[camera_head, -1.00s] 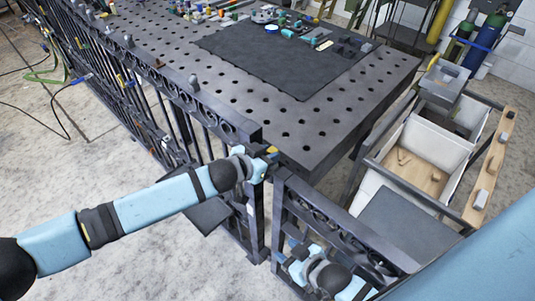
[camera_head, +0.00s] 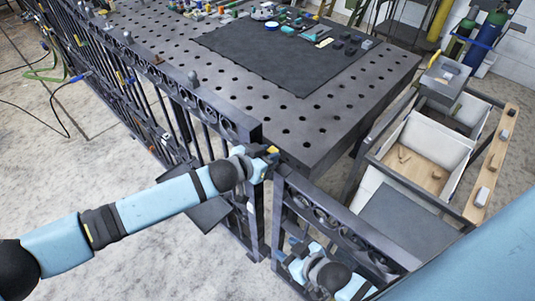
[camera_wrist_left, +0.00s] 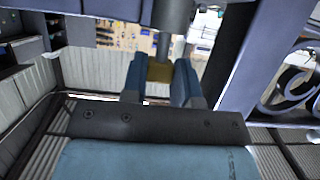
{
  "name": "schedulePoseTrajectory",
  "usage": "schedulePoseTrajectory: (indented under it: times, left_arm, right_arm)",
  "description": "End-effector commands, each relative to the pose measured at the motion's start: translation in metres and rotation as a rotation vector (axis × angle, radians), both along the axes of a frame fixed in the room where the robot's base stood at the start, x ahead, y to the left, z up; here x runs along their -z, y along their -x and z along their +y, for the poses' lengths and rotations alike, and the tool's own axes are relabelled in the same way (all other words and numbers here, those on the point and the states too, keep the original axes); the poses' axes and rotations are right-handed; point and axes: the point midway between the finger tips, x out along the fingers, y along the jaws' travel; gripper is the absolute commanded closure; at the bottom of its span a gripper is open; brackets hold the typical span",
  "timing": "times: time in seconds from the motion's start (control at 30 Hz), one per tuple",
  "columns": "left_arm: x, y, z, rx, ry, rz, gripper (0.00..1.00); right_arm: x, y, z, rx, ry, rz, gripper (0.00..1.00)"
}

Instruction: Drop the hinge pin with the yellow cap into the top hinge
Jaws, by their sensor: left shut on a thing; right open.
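The yellow cap (camera_head: 272,149) of the hinge pin shows at the tip of my left gripper (camera_head: 267,154), by the gap between the fixed fence (camera_head: 226,122) and the gate panel (camera_head: 335,215). In the left wrist view, the blue fingers of my left gripper (camera_wrist_left: 160,80) are shut on the yellow cap (camera_wrist_left: 159,70). A grey cylinder (camera_wrist_left: 172,14) lies just beyond it.
A perforated dark workbench (camera_head: 335,122) stands behind the fence, with a black mat (camera_head: 290,62) and several small parts. A cart with pale bins (camera_head: 428,146) and a wooden rail (camera_head: 493,160) stands at right. Bare floor (camera_head: 90,185) lies at left.

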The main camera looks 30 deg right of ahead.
Motion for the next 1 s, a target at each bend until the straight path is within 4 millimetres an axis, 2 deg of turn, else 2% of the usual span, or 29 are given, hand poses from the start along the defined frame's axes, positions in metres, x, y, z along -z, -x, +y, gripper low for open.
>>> schedulePoseTrajectory:
  times: [0.97,1.0]
  left_arm:
    - [0.015,0.000,0.000,0.000,0.000,0.001,0.99]
    - [0.015,0.000,0.000,0.000,0.000,0.001,0.66]
  right_arm:
    - [0.007,0.000,0.000,0.000,0.000,-0.001,0.57]
    - [0.007,0.000,0.000,0.000,0.000,-0.001,0.57]
